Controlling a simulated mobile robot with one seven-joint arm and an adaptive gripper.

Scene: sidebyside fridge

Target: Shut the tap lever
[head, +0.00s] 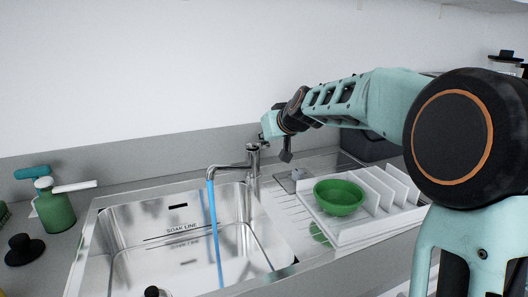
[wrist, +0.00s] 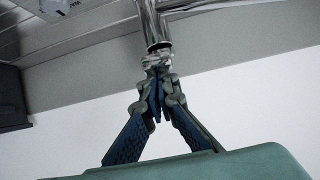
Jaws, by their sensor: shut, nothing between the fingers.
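The chrome tap (head: 253,170) stands behind the sink, its spout pointing left. A blue stream of water (head: 214,235) runs from the spout into the basin. The tap lever (head: 264,146) is a small part at the top of the tap body; its exact angle is hard to tell. My gripper (head: 263,137) is just above the tap top. In the wrist view, my gripper (wrist: 158,68) has its fingers drawn together and empty, lined up with the end of the tap column (wrist: 152,25). The fingers hide much of the lever there, and I cannot tell whether they touch it.
A white dish rack (head: 375,225) with a green bowl (head: 340,197) stands right of the steel sink (head: 150,225). A green soap bottle (head: 55,212) and a black knob-like item (head: 24,250) are at the left. The wall is close behind the tap.

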